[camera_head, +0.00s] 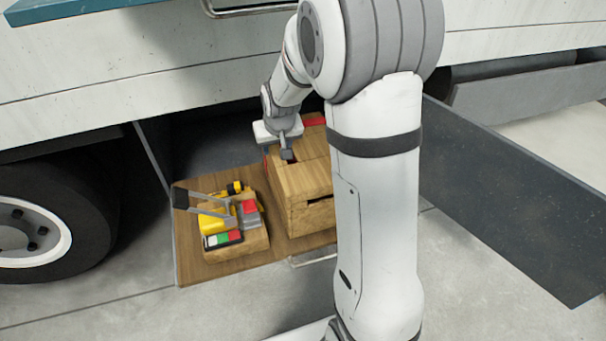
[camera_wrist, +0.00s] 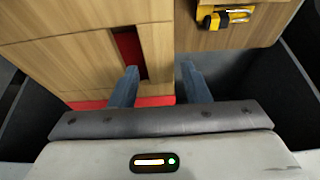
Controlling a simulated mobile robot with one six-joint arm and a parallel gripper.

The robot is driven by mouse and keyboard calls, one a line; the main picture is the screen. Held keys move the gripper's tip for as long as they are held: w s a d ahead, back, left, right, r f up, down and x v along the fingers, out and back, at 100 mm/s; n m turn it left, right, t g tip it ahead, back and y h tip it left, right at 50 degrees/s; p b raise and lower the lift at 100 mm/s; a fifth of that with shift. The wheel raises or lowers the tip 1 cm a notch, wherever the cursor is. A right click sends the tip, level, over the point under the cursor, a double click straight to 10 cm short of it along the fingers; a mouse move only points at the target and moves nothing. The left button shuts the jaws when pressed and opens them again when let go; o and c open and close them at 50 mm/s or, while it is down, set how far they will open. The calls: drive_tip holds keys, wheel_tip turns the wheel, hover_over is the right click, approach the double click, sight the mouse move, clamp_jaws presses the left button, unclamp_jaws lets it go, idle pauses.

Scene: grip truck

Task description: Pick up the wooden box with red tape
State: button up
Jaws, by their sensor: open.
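The wooden box with red tape (camera_head: 303,183) stands on a wooden shelf board in the truck's open side compartment. Red tape shows at its far end in the head view, and a red strip crosses its lower part in the wrist view (camera_wrist: 58,62). A dark slot in its top shows red inside. My gripper (camera_wrist: 160,80) is open over the box's far end. In the wrist view one finger is over the box by the slot, the other over the gap beside its edge. In the head view my gripper (camera_head: 287,154) is partly hidden. I cannot tell whether the fingers touch the box.
The shelf board (camera_head: 195,272) also bears a wooden tray (camera_head: 255,243) of tools, left of the box. A truck wheel (camera_head: 50,225) is at the left, and a dark open flap (camera_head: 510,205) at the right. My arm hides part of the box's right side.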

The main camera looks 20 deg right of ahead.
sight(277, 153)
drive_tip(key=x, duration=0.1)
drive_tip(key=b+x, duration=0.1)
drive_tip(key=x, duration=0.1)
drive_tip(key=b+x, duration=0.1)
drive_tip(key=shift+s+f, duration=0.1)
drive_tip(key=shift+f, duration=0.4)
drive_tip(key=shift+r, duration=0.1)
clamp_jaws()
idle(0.8)
drive_tip(key=shift+r, duration=0.15)
